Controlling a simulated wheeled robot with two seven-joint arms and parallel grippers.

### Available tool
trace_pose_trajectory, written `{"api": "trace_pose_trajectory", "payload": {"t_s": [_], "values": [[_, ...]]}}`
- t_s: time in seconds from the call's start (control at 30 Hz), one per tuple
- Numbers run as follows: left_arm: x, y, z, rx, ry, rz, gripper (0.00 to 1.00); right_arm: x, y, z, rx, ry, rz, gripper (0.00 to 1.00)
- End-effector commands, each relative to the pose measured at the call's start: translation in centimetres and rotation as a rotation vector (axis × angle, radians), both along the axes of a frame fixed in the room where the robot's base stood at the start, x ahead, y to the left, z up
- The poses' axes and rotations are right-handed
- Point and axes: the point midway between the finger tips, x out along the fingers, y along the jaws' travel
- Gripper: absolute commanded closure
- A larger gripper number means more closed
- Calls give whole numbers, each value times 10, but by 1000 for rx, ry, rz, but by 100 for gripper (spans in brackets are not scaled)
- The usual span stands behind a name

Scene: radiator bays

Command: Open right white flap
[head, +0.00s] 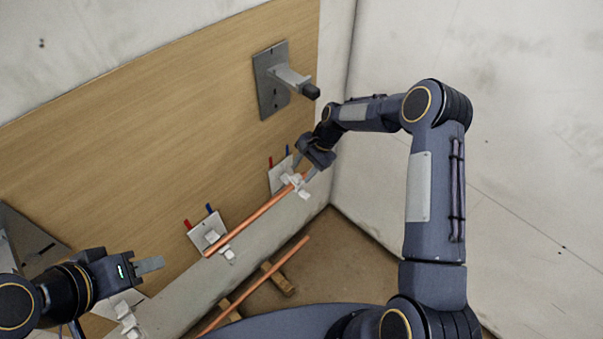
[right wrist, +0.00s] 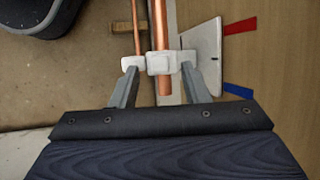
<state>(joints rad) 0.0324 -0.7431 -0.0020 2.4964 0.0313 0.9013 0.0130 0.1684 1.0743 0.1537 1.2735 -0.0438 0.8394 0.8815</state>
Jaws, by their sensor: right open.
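The right white flap (head: 297,182) is part of a white clip at the right end of a copper pipe (head: 255,217) along the wall. In the right wrist view, the flap (right wrist: 160,62) lies across the pipe (right wrist: 160,25), so it looks closed. My right gripper (head: 299,172) is at this clip. Its open fingers (right wrist: 158,92) stand on either side of the pipe end, tips close to the white clip parts. Whether they touch is unclear. My left gripper (head: 152,264) is at the lower left, away from the flap. Its fingers overlap in view.
The right white plate (head: 276,178) has red and blue tabs. Another plate with a clip (head: 206,234) holds the pipe further left. A grey bracket (head: 271,92) juts from the wooden panel above. A second copper pipe (head: 262,283) lies lower, by wooden blocks (head: 279,281).

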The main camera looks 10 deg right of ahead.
Motion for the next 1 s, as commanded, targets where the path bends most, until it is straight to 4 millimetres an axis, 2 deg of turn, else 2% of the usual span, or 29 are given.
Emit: {"api": "trace_pose_trajectory", "payload": {"t_s": [0.2,0.53,0.83,1.0], "values": [[0,0,1,0,0,0,64,-1,10,-21,-1,0,0,58],[0,0,1,0,0,0,64,-1,11,-24,-1,-1,1,60],[0,0,1,0,0,0,64,-1,11,-24,-1,-1,1,99],[0,0,0,0,0,0,64,-1,11,-24,2,-4,0,100]]}}
